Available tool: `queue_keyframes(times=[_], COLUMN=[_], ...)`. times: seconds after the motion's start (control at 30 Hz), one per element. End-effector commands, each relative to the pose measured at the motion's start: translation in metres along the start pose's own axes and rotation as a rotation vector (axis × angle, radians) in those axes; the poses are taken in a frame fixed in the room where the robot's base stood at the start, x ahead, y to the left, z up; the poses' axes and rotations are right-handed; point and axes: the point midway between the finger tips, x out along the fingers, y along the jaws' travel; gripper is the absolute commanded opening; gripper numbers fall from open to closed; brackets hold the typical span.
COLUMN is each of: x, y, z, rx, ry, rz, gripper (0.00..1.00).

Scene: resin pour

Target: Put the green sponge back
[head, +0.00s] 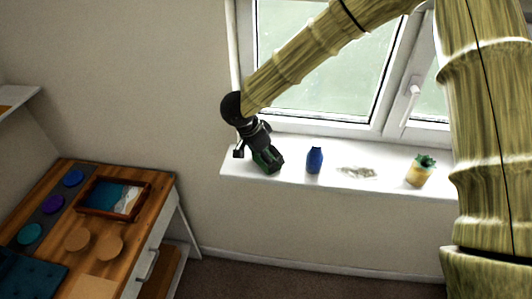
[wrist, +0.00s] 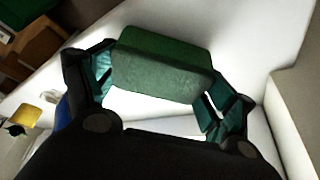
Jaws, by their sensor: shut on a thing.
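The green sponge (wrist: 160,65) is a dark green block between the two fingers of my gripper (wrist: 165,88) in the wrist view. The fingers are shut on its two ends. In the head view my gripper (head: 266,160) is at the left end of the white window sill (head: 330,180), and the sponge there is a small dark green patch mostly hidden by the fingers. I cannot tell whether the sponge touches the sill.
A blue bottle (head: 315,160) stands on the sill close to the right of my gripper. Further right are a pale patch (head: 357,172) and a potted plant (head: 420,170). A wooden desk (head: 140,215) with a framed tray (head: 90,209) and coloured discs stands lower left.

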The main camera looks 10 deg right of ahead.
Motion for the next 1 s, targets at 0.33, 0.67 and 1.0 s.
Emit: queue_keyframes(times=[0.33,0.67,1.0], x=[0.002,0.001,-0.038], y=[0.000,0.000,0.000], z=[0.001,0.001,0.000], rx=[0.000,0.000,0.001], ry=[0.000,0.000,0.001], rz=[0.001,0.000,-0.001], gripper=[1.00,1.00,1.00])
